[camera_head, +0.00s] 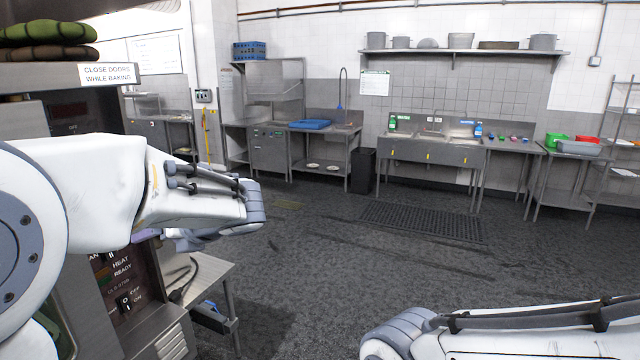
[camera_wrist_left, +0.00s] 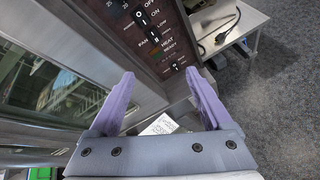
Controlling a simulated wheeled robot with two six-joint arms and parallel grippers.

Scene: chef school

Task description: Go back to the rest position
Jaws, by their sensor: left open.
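My left gripper (camera_wrist_left: 160,76) shows in the left wrist view with its two purple fingers spread apart. It is open, and nothing is held between the fingers. It is in front of the oven's control panel (camera_wrist_left: 158,35), apart from it as far as I can see. In the head view my left arm comes in from the left in front of the oven (camera_head: 105,262). Only a small purple bit of the gripper (camera_head: 146,235) shows there, below the arm. My right arm lies along the bottom right of the head view; its gripper is out of the picture.
A low steel table (camera_head: 205,275) with a black cable stands right of the oven. The dark floor (camera_head: 330,265) ahead is clear apart from a flat mat (camera_head: 425,222). Sinks (camera_head: 430,150), steel benches and a black bin (camera_head: 362,170) line the far wall.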

